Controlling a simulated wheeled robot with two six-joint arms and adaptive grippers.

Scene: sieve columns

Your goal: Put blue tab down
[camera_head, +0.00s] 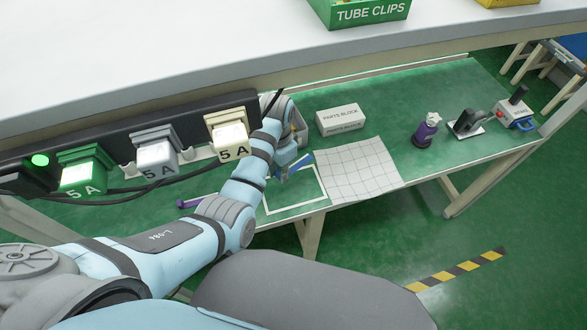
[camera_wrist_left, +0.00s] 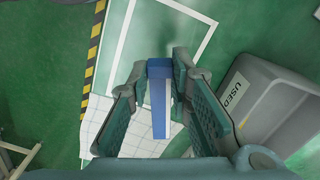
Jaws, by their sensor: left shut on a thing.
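The blue tab (camera_wrist_left: 160,100) is a narrow blue bar. My left gripper (camera_wrist_left: 160,66) is shut on one end of it, and the rest of the bar lies between the fingers in the wrist view. In the head view the left gripper (camera_head: 284,168) hangs over the lower green bench, with part of the blue tab (camera_head: 300,163) showing beside the fingers. Below is a white-outlined rectangle (camera_head: 296,208), partly hidden by my arm; it also shows in the left wrist view (camera_wrist_left: 199,50). The tab's height above the bench is hard to tell. My right gripper is not in view.
A grey bin marked USED (camera_wrist_left: 252,90) stands close beside the gripper. A gridded white sheet (camera_head: 358,170) lies right of the outline, with a PARTS BLOCK box (camera_head: 340,119) behind. A purple object (camera_head: 189,202) lies left.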

